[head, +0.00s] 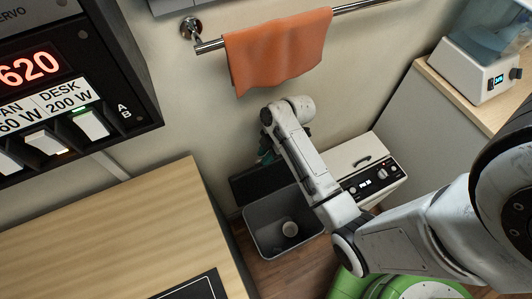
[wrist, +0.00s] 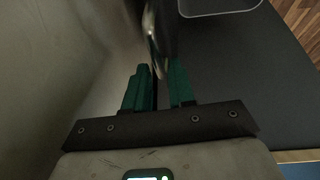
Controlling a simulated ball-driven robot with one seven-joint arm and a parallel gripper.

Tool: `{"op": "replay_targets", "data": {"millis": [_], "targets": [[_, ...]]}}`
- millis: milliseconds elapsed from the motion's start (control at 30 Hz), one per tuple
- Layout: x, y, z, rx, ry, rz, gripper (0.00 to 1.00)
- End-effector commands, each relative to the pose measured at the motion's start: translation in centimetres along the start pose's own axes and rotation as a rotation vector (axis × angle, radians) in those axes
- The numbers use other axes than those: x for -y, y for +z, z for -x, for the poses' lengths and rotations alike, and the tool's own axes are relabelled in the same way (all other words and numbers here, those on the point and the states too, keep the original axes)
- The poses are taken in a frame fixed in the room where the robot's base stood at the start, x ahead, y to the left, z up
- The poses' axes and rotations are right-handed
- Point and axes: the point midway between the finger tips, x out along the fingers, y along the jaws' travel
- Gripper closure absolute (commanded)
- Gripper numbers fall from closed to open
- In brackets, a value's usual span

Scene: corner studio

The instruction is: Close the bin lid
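The grey bin (head: 257,230) stands on the floor between the desk and a white appliance. Its black lid (head: 252,186) is open, tipped back towards the wall behind the bin. The lid also shows as a dark panel in the wrist view (wrist: 245,75), with the bin's rim (wrist: 220,13) at the top. My gripper (head: 266,156) is at the lid's far side, close to the wall. In the wrist view its green fingers (wrist: 160,85) are a small gap apart, with a dark glossy piece in front of the gap. I cannot tell whether they grip it.
The white appliance (head: 366,160) stands close on the right, the wooden desk (head: 110,235) on the left. An orange towel (head: 278,50) hangs from a wall rail above my arm. Wall space behind the gripper is tight.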

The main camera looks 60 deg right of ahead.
Motion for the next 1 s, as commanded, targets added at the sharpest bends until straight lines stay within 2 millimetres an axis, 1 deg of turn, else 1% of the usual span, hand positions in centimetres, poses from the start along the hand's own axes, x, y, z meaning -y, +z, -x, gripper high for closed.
{"op": "replay_targets", "data": {"millis": [33,233,1000], "targets": [[0.0,0.01,0.01,0.0,0.0,0.0,0.81],[0.0,0.01,0.02,0.0,0.0,0.0,1.0],[0.0,0.03,0.02,0.0,0.0,-0.001,1.0]]}}
